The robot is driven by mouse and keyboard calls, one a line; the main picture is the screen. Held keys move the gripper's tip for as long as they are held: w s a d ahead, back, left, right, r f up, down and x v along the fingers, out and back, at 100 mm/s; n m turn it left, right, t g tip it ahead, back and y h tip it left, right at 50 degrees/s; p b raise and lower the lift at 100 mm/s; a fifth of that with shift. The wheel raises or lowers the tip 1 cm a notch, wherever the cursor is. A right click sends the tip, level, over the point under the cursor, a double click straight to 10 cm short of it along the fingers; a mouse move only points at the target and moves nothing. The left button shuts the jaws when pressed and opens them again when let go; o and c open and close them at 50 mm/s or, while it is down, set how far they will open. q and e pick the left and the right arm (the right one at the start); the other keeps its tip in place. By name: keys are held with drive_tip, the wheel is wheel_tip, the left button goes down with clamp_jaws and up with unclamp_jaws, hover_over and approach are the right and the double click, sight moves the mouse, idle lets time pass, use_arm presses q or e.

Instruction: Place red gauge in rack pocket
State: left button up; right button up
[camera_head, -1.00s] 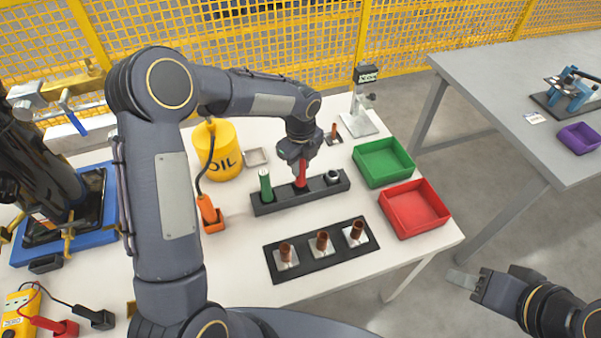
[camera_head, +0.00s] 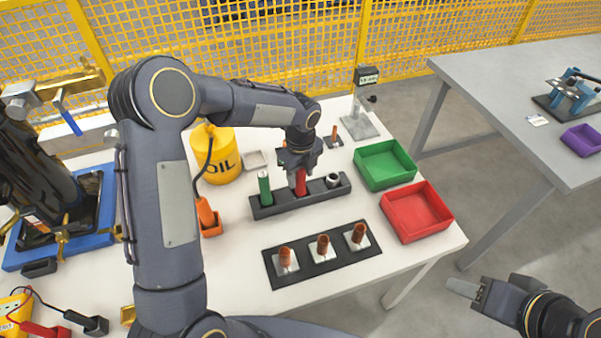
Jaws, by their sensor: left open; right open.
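The red gauge (camera_head: 300,182) stands upright in the middle pocket of the dark rack (camera_head: 265,211). A green gauge (camera_head: 264,186) stands in the rack's left pocket. A short silver-grey piece (camera_head: 333,181) sits in the right pocket. My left gripper (camera_head: 298,174) points down right above the red gauge, its fingers open around or beside the gauge's top; I cannot tell if they touch it. My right gripper (camera_head: 466,288) is empty, off the table's front right edge, with its jaws seen edge-on.
A green tray (camera_head: 413,176) and a red tray (camera_head: 447,207) stand right of the rack. A black plate (camera_head: 276,268) with several copper fittings lies in front. A yellow oil can (camera_head: 216,155) stands behind left, with an orange-handled tool (camera_head: 206,214) below it.

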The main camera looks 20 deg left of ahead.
use_arm(q)
wheel_tip(320, 180, up, 12)
drive_tip(key=shift+r, duration=0.15)
drive_tip(key=shift+s+a+r, duration=0.15)
drive_tip(key=shift+s+r, duration=0.1)
drive_tip(key=shift+r, duration=0.05)
drive_tip(key=s+a+r+n+t+h, duration=0.1)
drive_tip(key=s+a+r+n, duration=0.2)
drive_tip(key=s+n, duration=0.4)
drive_tip(key=s+a+r+n+t+h, duration=0.1)
drive_tip(key=s+a+r+n, duration=0.25)
drive_tip(key=s+n, duration=0.35)
drive_tip(key=s+f+n+t+h, duration=0.1)
drive_tip(key=s+f+n, duration=0.1)
drive_tip(key=s+n, duration=0.4)
drive_tip(key=s+d+f+n+t, duration=0.1)
drive_tip(key=s+n+t, duration=0.1)
drive_tip(key=s+n, duration=0.4)
drive_tip(key=shift+s+f+t+h, duration=0.3)
drive_tip(key=shift+s+f+h, duration=0.1)
drive_tip(key=shift+s, duration=0.35)
